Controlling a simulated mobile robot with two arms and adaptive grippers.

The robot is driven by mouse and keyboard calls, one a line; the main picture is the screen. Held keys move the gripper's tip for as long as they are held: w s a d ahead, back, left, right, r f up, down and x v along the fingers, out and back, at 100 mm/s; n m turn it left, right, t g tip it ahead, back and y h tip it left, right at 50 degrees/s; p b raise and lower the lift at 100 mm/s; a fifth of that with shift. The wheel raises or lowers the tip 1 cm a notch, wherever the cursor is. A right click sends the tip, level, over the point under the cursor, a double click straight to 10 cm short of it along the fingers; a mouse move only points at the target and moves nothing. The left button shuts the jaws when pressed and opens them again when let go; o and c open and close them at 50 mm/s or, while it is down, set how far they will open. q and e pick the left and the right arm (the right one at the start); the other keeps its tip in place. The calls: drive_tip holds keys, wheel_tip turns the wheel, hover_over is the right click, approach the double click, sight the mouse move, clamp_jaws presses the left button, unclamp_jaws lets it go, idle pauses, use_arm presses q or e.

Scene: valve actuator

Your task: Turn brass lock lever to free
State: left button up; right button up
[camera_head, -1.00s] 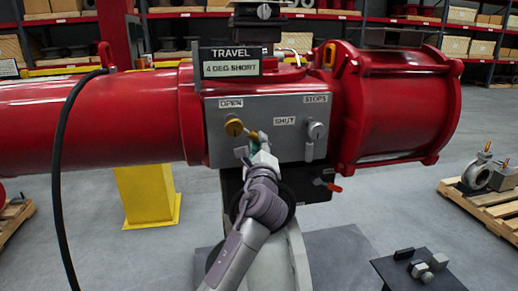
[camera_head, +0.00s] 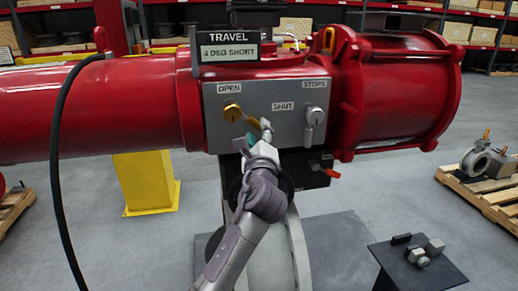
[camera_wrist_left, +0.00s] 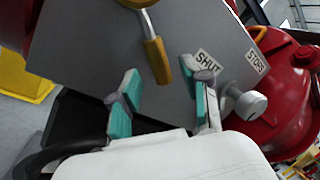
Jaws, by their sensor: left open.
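The brass lock lever (camera_head: 233,113) is mounted on the grey panel (camera_head: 268,98) below the OPEN label. Its round hub is at the upper left and its handle points down and to the right. In the left wrist view the brass handle (camera_wrist_left: 155,60) hangs down from the hub, its end just beyond the space between the fingertips. My left gripper (camera_head: 258,135) is open, with teal pads, in front of the panel. In the wrist view its fingers (camera_wrist_left: 161,95) stand apart with nothing between them, and no contact with the lever shows. My right gripper is not in view.
A grey stop knob (camera_head: 315,116) sits under the STOPS label, with the SHUT label left of it. A red-tipped handle (camera_head: 331,173) sticks out below the panel. A black hose (camera_head: 58,170) hangs at left. A small dark table (camera_head: 420,275) with metal parts stands at lower right.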

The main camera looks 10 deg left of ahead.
use_arm(q)
drive_tip(key=v, duration=1)
drive_tip(key=shift+s, duration=0.1)
wheel_tip(320, 180, down, 27)
drive_tip(key=w+n+g+h, duration=0.3)
drive_tip(key=g, duration=0.2)
drive_tip(key=s+a+f+n+g, duration=0.25)
drive_tip(key=s+f, duration=0.35)
drive_tip(key=f, duration=0.5)
drive_tip(key=s+a+f+n+g, duration=0.25)
drive_tip(key=s+f, duration=0.35)
drive_tip(key=f, duration=0.5)
drive_tip(key=s+a+f+n+g, duration=0.25)
drive_tip(key=s+f, duration=0.35)
drive_tip(key=f, duration=0.5)
drive_tip(key=s+a+f+n+g, duration=0.2)
drive_tip(key=s+f, duration=0.4)
drive_tip(key=s, duration=0.6)
drive_tip(key=s+a+f+n+g, duration=0.2)
drive_tip(key=s+a+f+n, duration=0.3)
drive_tip(key=s, duration=0.8)
drive_tip(key=s+a+f+n+g, duration=0.2)
drive_tip(key=s+f, duration=0.5)
drive_tip(key=s, duration=0.6)
drive_tip(key=shift+a+f+n+g, duration=0.3)
drive_tip(key=shift+a+n, duration=0.4)
drive_tip(key=shift+n, duration=0.35)
